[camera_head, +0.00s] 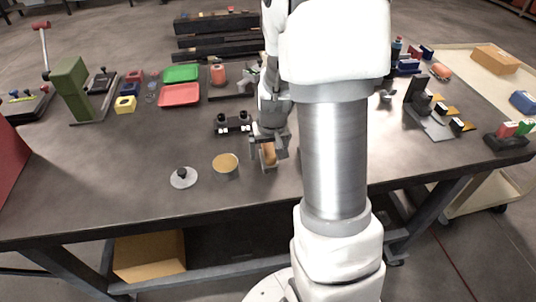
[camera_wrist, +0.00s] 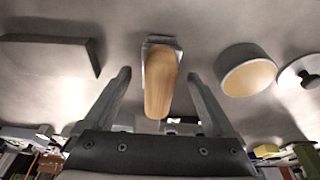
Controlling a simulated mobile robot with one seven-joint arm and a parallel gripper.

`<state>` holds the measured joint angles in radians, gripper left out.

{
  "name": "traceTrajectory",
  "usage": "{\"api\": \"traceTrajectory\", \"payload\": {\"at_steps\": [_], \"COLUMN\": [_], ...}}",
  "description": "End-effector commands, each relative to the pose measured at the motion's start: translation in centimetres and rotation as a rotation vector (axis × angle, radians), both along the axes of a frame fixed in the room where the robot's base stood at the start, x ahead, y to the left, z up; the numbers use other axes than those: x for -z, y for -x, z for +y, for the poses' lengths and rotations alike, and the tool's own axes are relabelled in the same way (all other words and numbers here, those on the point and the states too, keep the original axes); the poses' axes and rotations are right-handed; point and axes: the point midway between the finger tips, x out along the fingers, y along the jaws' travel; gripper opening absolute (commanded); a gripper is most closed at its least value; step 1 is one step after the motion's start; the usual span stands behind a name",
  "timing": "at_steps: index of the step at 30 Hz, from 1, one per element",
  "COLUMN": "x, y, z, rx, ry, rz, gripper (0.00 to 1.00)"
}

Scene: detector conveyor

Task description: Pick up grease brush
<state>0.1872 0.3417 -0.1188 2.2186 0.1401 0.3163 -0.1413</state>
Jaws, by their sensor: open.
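The grease brush (camera_wrist: 159,85) has a pale wooden handle and lies between the two open fingers of my gripper (camera_wrist: 160,84) in the wrist view. Its far end sits at a small grey metal piece. Neither finger touches it; there is a gap on each side. In the head view my gripper (camera_head: 268,148) is low over the table, and the brush's wooden handle (camera_head: 269,155) shows at its fingers, partly hidden by them.
A round tin (camera_head: 225,167) with a tan top stands just left of my gripper. A round lid with a black knob (camera_head: 183,178) lies farther left. A dark block with two black knobs (camera_head: 233,123) is behind. The table's front area (camera_head: 110,195) is clear.

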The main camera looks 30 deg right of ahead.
Motion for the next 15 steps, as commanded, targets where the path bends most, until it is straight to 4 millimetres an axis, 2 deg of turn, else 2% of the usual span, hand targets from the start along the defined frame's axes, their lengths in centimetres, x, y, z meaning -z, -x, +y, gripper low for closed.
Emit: {"api": "traceTrajectory", "payload": {"at_steps": [6, 15], "x": [2.4, 2.8], "y": [-0.7, -0.9], "z": [-0.3, -0.4], "rx": [-0.001, 0.000], "ry": [0.000, 0.001], "rz": [0.001, -0.002], "gripper": [0.90, 0.90]}}
